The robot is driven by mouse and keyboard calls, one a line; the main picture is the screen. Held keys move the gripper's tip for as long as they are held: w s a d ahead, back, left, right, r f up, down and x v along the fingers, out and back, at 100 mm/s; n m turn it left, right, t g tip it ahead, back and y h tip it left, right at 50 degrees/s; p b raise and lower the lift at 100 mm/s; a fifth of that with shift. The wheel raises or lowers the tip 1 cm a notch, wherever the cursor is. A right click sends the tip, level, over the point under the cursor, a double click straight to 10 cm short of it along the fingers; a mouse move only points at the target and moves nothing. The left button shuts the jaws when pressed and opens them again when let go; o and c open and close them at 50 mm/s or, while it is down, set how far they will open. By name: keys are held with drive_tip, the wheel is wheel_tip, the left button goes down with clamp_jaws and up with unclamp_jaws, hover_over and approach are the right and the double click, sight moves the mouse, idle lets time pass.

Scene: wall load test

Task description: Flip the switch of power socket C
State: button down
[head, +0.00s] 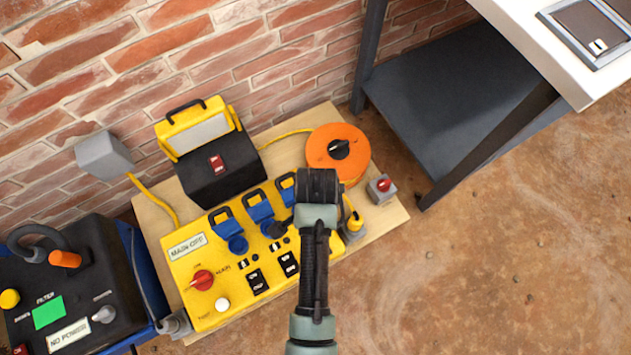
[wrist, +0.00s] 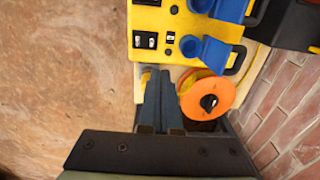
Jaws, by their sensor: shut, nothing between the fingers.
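The yellow power box (head: 215,270) lies on a wooden board in the head view. Blue socket covers (head: 228,226) stand in a row along it, with black rocker switches (head: 257,282) in front of them. No letter C is readable, so I cannot tell which is socket C. In the wrist view, a rocker switch (wrist: 146,40) and a blue socket cover (wrist: 205,50) show at the box's end. My gripper (wrist: 160,75) is shut and empty, just beyond that end of the box in the picture. My arm hides part of the box in the head view.
An orange cable reel (head: 338,150) and a grey box with a red knob (head: 381,187) are close by. A black-and-yellow unit (head: 217,165) stands behind, near the brick wall. A black filter unit (head: 75,285) is at left, a table (head: 540,60) at right. Floor at lower right is clear.

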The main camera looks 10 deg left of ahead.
drive_tip(key=shift+s+f, duration=0.4)
drive_tip(key=shift+s, duration=0.05)
wheel_tip(320, 180, down, 14)
drive_tip(key=b, duration=0.8)
drive_tip(key=shift+w, duration=0.1)
drive_tip(key=shift+f+g, duration=0.25)
drive_tip(key=shift+g, duration=0.15)
drive_tip(key=shift+r, duration=0.1)
drive_tip(key=shift+r+p, duration=0.75)
drive_tip(key=shift+p, duration=0.2)
